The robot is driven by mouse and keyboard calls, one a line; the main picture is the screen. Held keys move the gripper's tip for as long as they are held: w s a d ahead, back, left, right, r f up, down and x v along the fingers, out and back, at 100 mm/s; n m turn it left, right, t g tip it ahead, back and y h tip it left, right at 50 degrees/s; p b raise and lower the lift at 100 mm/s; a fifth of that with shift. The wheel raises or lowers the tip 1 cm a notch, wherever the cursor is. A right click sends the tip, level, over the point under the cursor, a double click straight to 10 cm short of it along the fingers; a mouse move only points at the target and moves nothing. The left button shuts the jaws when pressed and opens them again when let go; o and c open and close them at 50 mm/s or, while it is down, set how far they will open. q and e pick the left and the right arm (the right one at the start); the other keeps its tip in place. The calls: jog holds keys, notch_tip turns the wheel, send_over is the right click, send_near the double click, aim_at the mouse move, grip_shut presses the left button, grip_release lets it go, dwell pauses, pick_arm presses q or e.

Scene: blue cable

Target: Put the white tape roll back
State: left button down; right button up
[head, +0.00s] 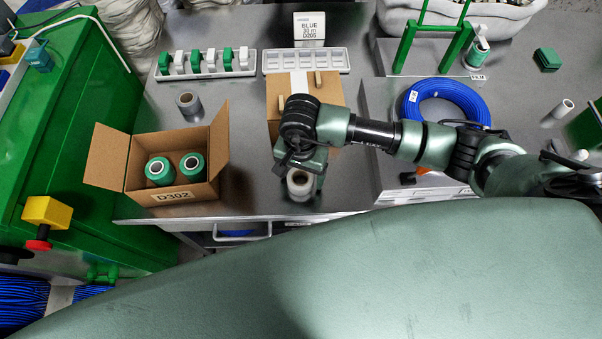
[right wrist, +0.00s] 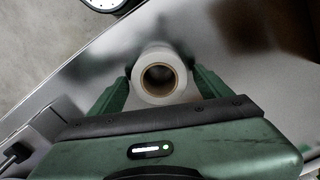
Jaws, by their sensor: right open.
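The white tape roll (head: 300,184) stands on the grey metal table close to its front edge. In the right wrist view the same roll (right wrist: 160,52) shows its brown core end-on. My right gripper (head: 301,176) is over the roll with its jaws open. In the right wrist view its green fingers (right wrist: 160,80) lie on either side of the roll, with a narrow gap visible at the right; contact on the left is unclear. The gripper body hides part of the roll in the head view. My left gripper is out of view.
An open carton (head: 172,197) marked D302 holds two green spools. A grey tape roll (head: 188,103) stands behind it. Another carton (head: 335,92) stands behind my right gripper. A blue cable coil (head: 446,101) lies to the right, behind my arm. The table's front edge is close.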

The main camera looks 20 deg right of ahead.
notch_tip(320, 180, up, 11)
jog(key=b, duration=0.1)
jog(key=shift+r, duration=0.2)
dwell(1.2)
